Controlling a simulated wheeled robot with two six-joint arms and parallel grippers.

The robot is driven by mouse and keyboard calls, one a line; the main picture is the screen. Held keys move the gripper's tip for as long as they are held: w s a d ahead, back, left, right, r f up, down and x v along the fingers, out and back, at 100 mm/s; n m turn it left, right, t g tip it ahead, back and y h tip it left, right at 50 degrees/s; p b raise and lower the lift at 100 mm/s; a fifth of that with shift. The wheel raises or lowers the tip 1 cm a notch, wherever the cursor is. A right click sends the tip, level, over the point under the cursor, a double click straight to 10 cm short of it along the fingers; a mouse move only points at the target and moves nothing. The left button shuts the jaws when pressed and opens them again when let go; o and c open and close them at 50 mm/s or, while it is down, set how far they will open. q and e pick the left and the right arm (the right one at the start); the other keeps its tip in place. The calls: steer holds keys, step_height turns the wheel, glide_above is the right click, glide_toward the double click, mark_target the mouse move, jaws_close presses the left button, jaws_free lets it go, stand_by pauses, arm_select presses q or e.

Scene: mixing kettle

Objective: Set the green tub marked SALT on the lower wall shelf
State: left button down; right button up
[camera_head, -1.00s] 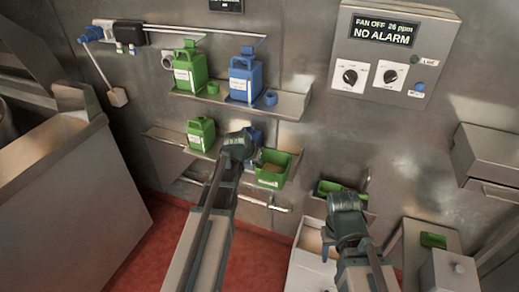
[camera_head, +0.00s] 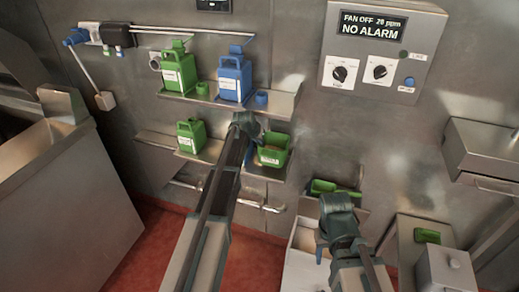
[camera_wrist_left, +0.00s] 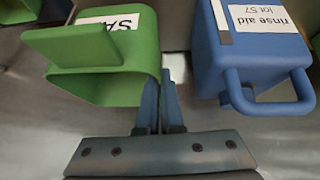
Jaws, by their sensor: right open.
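The green tub (camera_head: 272,154) with a white label is over the right end of the lower wall shelf (camera_head: 160,139); I cannot tell whether its base touches. In the left wrist view the tub (camera_wrist_left: 110,70) shows upside-down letters "SA", the rest cut off. My left gripper (camera_wrist_left: 162,88) is shut on the tub's side wall, its fingers close together there. In the head view this gripper (camera_head: 258,134) is at the tub's upper left. My right gripper (camera_head: 323,250) is open, lower right, pointing down above a pale box.
A green jug (camera_head: 190,136) stands at the lower shelf's left. The upper shelf (camera_head: 283,105) holds a green jug (camera_head: 178,68), a blue jug (camera_head: 233,76) and small cups. A rinse aid jug (camera_wrist_left: 255,50) is close beside my left gripper. Another green container (camera_head: 320,187) sits low right.

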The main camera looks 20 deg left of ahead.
arm_select(q)
steer(key=shift+f+b, duration=0.95)
steer(key=shift+f, duration=0.55)
arm_select(e)
steer(key=shift+f, duration=1.5)
arm_select(q)
steer(key=shift+s, duration=0.1)
steer(key=shift+f, duration=0.1)
steer(key=c, duration=1.1)
jaws_free()
arm_select(e)
steer(key=shift+f, duration=0.1)
